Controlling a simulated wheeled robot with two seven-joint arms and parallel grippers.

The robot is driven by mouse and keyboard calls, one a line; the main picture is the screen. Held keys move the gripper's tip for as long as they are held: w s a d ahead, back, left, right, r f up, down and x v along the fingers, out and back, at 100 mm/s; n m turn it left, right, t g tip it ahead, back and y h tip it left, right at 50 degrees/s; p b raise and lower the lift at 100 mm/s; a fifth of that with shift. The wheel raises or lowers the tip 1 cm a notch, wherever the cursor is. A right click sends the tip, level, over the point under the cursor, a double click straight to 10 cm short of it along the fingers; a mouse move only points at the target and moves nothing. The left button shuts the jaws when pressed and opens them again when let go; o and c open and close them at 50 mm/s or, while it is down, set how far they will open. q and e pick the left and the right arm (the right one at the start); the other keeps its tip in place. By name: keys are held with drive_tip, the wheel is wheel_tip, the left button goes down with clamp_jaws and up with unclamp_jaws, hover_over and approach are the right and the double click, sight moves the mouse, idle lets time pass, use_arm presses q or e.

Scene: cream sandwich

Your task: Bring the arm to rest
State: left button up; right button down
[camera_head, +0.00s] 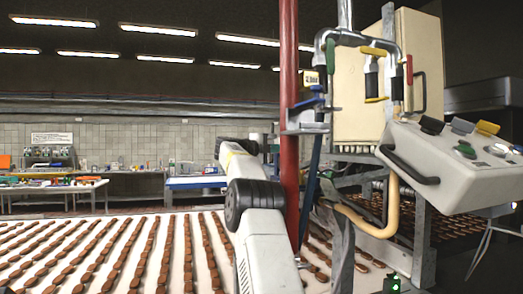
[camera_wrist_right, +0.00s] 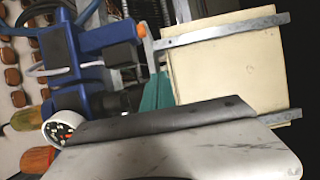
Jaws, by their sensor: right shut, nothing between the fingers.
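One white arm of mine (camera_head: 265,235) with a black joint comes up from the bottom middle of the head view. It reaches over the conveyor, and its far part (camera_head: 235,158) lies beside the red post. I cannot make out gripper fingers at its end. The right wrist view shows no fingers that I can tell either. My left gripper is not in view. Rows of brown biscuits (camera_head: 133,250) lie on the white conveyor (camera_head: 175,260); several also show at the left of the right wrist view (camera_wrist_right: 12,77).
A red post (camera_head: 289,100) stands close to my arm. A cream cabinet (camera_head: 375,80) and a white control box (camera_head: 455,165) stand at the right. The right wrist view shows a blue fixture (camera_wrist_right: 90,45) and a cream panel (camera_wrist_right: 220,65) close by. Workbenches (camera_head: 60,187) stand at the back.

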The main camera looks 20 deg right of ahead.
drive_tip(key=v, duration=0.7)
drive_tip(key=a+r+n+t+y, duration=0.4)
drive_tip(key=a+r+n+t, duration=0.3)
drive_tip(key=r+n+t, duration=0.3)
drive_tip(key=s+a+f+n+t+y, duration=0.35)
drive_tip(key=s+a+n+y, duration=0.45)
drive_tip(key=a+n+y, duration=0.45)
drive_tip(key=s+a+f+n+g+y, duration=0.2)
drive_tip(key=s+a+f+n+g, duration=0.15)
drive_tip(key=s+f, duration=0.5)
drive_tip(key=s+a+f+n+g+y, duration=0.25)
drive_tip(key=s+a+f+n, duration=0.2)
drive_tip(key=s+f, duration=0.4)
drive_tip(key=s+f+n+g+h, duration=0.1)
drive_tip(key=s+f+g, duration=0.6)
drive_tip(key=s+f, duration=1.1)
drive_tip(key=shift+d+n+h, duration=0.25)
drive_tip(key=shift+n+h, duration=0.05)
drive_tip(key=shift+n, duration=0.45)
